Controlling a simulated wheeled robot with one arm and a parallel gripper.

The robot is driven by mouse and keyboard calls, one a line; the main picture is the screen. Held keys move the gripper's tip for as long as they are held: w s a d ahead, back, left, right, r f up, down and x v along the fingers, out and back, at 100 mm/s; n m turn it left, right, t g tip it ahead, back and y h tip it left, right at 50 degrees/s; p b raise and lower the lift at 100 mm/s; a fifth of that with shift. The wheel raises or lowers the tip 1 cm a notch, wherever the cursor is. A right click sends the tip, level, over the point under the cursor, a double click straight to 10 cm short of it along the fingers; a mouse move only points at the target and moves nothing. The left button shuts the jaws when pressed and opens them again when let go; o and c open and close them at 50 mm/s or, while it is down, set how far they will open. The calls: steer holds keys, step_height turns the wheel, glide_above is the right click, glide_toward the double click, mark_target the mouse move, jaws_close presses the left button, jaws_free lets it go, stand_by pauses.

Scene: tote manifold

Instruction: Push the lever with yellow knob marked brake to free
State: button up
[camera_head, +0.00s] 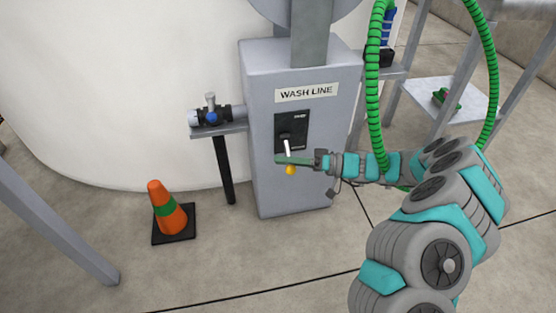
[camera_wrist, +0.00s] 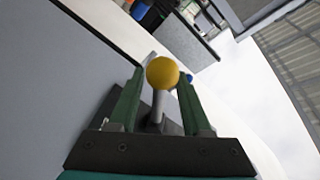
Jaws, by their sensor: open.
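The lever has a yellow knob (camera_head: 290,170) on a pale rod (camera_head: 287,148) that comes out of a black plate (camera_head: 293,131) on a grey cabinet (camera_head: 262,95). The knob hangs at the low end of the rod. In the wrist view the yellow knob (camera_wrist: 162,72) stands between the two green fingers of my gripper (camera_wrist: 156,95). My gripper (camera_head: 292,160) is open at the lever in the head view, just above the knob. I cannot tell whether a finger touches the rod. The small print on the plate is too small to read.
A pipe valve (camera_head: 212,114) on a bracket stands left of the cabinet. An orange cone (camera_head: 167,210) is on the floor at left. A green hose (camera_head: 373,100) hangs near my arm. A shelf (camera_head: 470,98) is at right.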

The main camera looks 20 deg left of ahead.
steer(key=shift+x, duration=0.95)
jaws_close()
stand_by(0.8)
